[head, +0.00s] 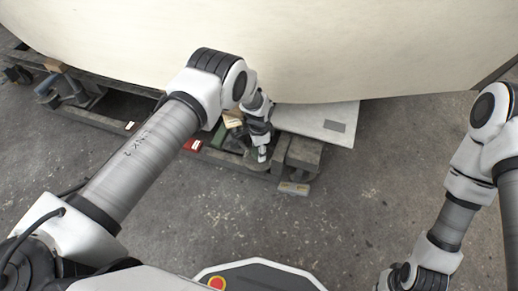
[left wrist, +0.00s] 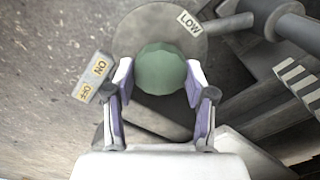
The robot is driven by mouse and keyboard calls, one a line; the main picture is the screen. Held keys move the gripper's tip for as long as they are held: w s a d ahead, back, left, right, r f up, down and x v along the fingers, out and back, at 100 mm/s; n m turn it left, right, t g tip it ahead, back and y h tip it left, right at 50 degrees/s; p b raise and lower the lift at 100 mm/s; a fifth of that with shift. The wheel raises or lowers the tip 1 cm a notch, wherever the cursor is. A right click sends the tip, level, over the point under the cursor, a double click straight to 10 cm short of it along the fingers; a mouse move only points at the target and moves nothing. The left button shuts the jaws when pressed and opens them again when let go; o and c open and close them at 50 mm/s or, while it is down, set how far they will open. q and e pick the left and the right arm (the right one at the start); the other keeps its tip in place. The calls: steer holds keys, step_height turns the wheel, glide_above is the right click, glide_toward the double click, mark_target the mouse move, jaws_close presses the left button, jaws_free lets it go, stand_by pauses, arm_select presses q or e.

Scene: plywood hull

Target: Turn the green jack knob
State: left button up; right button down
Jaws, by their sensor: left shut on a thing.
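The green jack knob (left wrist: 161,70) is a faceted, rounded knob in the middle of the left wrist view. It sits in front of a round grey plate (left wrist: 146,22) with a "LOW" label. My left gripper (left wrist: 158,82) has one finger on each side of the knob and is shut on it. In the head view my left gripper (head: 262,153) reaches down beside the low frame under the hull, and the knob is hidden there. My right arm stands at the right of the head view; its gripper is not in view.
A tag marked "ON" and "OFF" (left wrist: 93,78) lies left of the knob. Dark bars and a cylinder (left wrist: 296,32) crowd the right side. The pale plywood hull (head: 360,45) hangs over the grey frame (head: 301,155). A white panel (head: 318,122) lies beneath it. The floor in front is clear.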

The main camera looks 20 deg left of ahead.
arm_select(q)
steer(key=o, duration=1.2)
steer(key=shift+f, duration=0.1)
steer(key=shift+c, duration=0.2)
step_height(320, 180, up, 12)
